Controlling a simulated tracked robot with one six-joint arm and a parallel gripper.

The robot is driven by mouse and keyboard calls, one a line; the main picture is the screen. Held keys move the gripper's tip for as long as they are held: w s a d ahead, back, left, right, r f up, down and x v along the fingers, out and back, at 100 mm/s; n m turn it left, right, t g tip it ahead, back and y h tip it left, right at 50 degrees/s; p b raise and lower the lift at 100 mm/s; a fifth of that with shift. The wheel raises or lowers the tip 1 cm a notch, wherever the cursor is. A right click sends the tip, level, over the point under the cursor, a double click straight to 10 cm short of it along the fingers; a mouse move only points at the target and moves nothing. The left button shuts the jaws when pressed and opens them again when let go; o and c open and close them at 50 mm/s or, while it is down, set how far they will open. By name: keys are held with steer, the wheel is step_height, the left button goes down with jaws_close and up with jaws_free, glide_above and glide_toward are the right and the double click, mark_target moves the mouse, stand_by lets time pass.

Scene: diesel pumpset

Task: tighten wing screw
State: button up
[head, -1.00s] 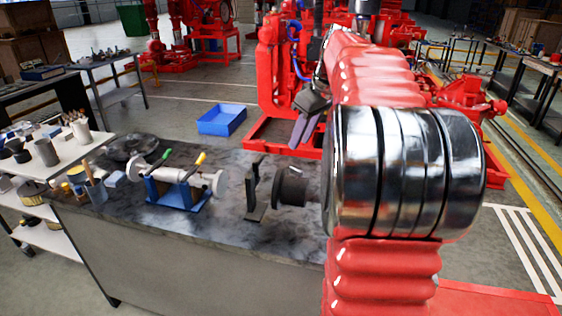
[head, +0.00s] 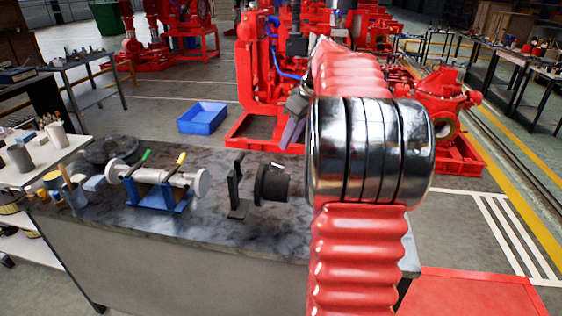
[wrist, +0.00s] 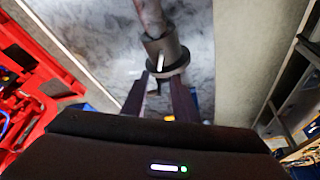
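I cannot make out the wing screw for certain. A small pale upright piece (wrist: 160,62) shows on a dark flanged cylinder (wrist: 165,52) in the wrist view; it may be the screw. In the head view a black cylindrical part (head: 271,183) stands on the bench beside a black upright plate (head: 236,185). My gripper (wrist: 161,82) is open in the wrist view, its two dark fingers apart and pointing at the flanged cylinder. I cannot tell if they touch it. In the head view my gripper (head: 293,122) is partly hidden behind my arm.
A blue stand (head: 160,196) holding a silver cylinder with green and yellow levers sits left on the dark bench (head: 150,232). A blue bin (head: 203,118) lies on the floor behind. Red pump machinery (head: 262,75) stands beyond the bench. Bench room between is clear.

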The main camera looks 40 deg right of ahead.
mark_target(279, 165)
steer(key=x, duration=1)
steer(key=shift+w+f, duration=0.1)
steer(key=shift+f, duration=0.1)
steer(key=shift+c, duration=0.3)
